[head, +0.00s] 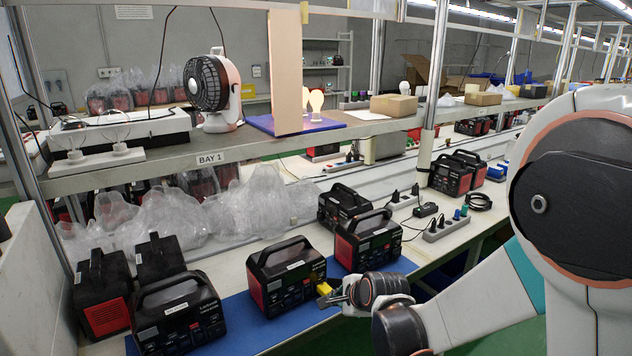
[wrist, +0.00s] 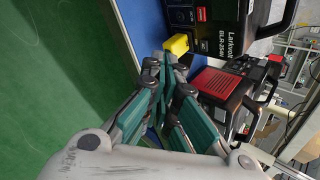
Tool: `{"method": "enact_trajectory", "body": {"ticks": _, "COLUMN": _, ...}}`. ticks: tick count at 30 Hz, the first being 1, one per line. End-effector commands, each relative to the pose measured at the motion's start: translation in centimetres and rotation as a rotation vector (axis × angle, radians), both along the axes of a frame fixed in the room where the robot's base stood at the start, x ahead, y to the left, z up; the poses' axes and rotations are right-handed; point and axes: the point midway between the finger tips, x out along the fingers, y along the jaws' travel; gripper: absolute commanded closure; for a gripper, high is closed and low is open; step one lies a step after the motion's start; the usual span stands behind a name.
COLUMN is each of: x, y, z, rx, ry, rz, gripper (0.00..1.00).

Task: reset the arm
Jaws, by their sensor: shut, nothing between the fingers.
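My gripper (head: 334,299) is shut and empty at the front edge of the lower bench, low beside the front of a black and red power station (head: 287,278). In the wrist view its closed fingers (wrist: 166,70) point toward a small yellow block (wrist: 177,44), apart from it by a small gap. The yellow block (head: 323,288) sits against the power station's front panel; whether it is plugged in I cannot tell. My arm comes in from the right side of the head view.
Another power station (head: 367,240) stands just behind the gripper, and one more (head: 178,313) to the left, on a blue mat (head: 238,318). A shelf marked BAY 1 (head: 260,152) runs above. Green floor (wrist: 60,70) lies open in front of the bench.

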Motion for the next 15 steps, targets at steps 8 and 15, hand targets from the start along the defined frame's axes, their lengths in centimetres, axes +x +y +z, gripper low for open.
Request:
{"method": "enact_trajectory", "body": {"ticks": 8, "x": -4.8, "y": -4.2, "z": 6.5, "rx": -0.279, "ry": -0.061, "rz": 0.224, "gripper": 1.00}}
{"method": "enact_trajectory", "body": {"ticks": 15, "x": -10.0, "y": -7.5, "z": 10.5, "rx": -0.517, "ry": -0.099, "rz": 0.430, "gripper": 1.00}}
